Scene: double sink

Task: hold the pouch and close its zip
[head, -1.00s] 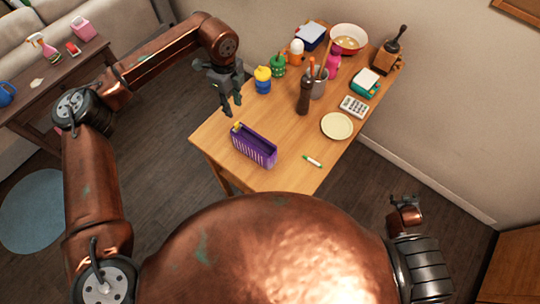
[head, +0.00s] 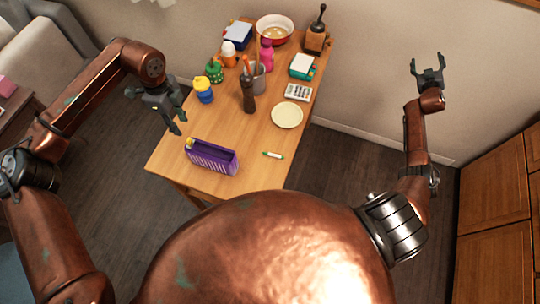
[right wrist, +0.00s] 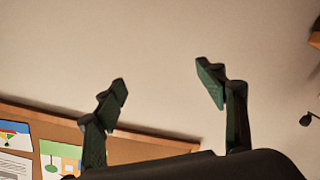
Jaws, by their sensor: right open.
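The purple pouch (head: 212,157) with pale stripes on its side stands on the wooden table near the front left edge in the head view. A small yellow piece (head: 190,142) shows at its left end. Its top looks dark; I cannot tell how far the zip is open. My left gripper (head: 180,123) is above and left of the pouch, apart from it, with its fingers spread and empty. My right gripper (head: 428,58) is open and empty, raised at the right, far from the table. Its spread fingers also show in the right wrist view (right wrist: 165,80) against the wall.
Wooden cabinets (head: 492,210) are at the right.

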